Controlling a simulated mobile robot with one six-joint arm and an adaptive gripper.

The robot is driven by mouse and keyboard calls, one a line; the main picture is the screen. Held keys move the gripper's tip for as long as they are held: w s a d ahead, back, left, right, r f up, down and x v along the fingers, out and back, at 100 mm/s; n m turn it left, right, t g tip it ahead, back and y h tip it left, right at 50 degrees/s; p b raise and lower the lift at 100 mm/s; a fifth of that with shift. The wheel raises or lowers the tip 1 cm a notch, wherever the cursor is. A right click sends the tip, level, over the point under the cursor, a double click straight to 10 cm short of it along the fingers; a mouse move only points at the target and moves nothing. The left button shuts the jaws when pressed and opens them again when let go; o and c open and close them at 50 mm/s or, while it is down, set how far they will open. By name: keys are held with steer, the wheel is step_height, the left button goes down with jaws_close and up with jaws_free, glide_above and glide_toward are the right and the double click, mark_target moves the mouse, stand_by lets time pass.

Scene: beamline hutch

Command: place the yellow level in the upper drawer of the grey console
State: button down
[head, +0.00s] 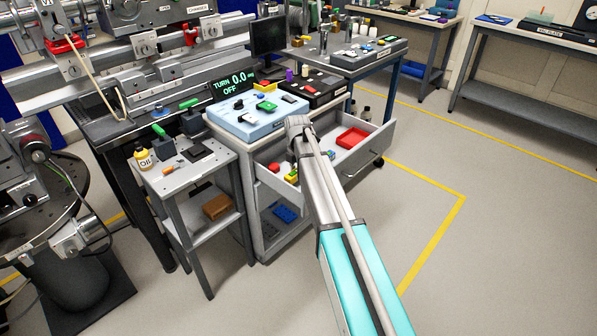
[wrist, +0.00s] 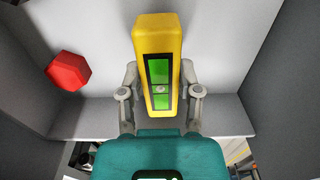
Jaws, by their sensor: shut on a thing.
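The yellow level (wrist: 158,35), with green vial windows, is between the two fingers of my gripper (wrist: 160,82) in the wrist view. My gripper is shut on it. Behind it are the pale floor and walls of a drawer. In the head view the upper drawer (head: 378,152) of the grey console (head: 252,185) is pulled open. My arm reaches over it and hides much of its middle and my fingers. A small yellow patch (head: 291,177) shows beside my arm, probably the level. I cannot tell whether the level touches the drawer floor.
A red block (wrist: 69,72) lies in the drawer, left of the level in the wrist view. A red tray (head: 352,138) is in the drawer's right part. Floor at right is clear.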

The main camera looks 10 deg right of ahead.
steer(key=shift+c, duration=1.5)
jaws_free()
steer(key=shift+r, duration=0.15)
step_height(320, 180, up, 13)
steer(key=p, duration=1.3)
steer(key=shift+s, duration=0.15)
